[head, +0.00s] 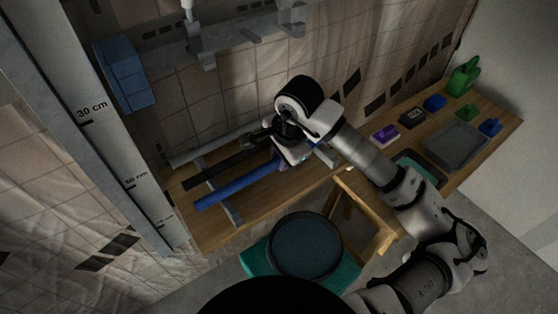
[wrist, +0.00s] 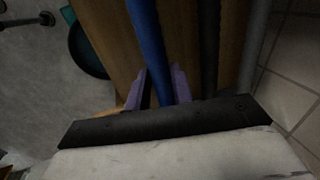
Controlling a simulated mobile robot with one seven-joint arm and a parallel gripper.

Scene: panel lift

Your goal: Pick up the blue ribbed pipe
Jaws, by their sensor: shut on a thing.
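The blue ribbed pipe (head: 238,183) lies lengthwise beside a black pipe (head: 228,166) and a grey pipe (head: 215,148) over the wooden bench. In the head view its far end runs under my gripper (head: 284,148). In the wrist view the blue pipe (wrist: 148,40) passes between the two purple fingers of my gripper (wrist: 159,88), which is shut on it. The fingertips are partly hidden in the head view. I cannot tell whether the pipe is clear of its grey support rails (head: 228,208).
A round dark tub (head: 306,246) and a wooden stool (head: 362,218) stand in front of the bench (head: 205,235). A grey tray (head: 455,143), a purple item (head: 384,134) and a green can (head: 463,76) are at the right. The tiled wall is close behind.

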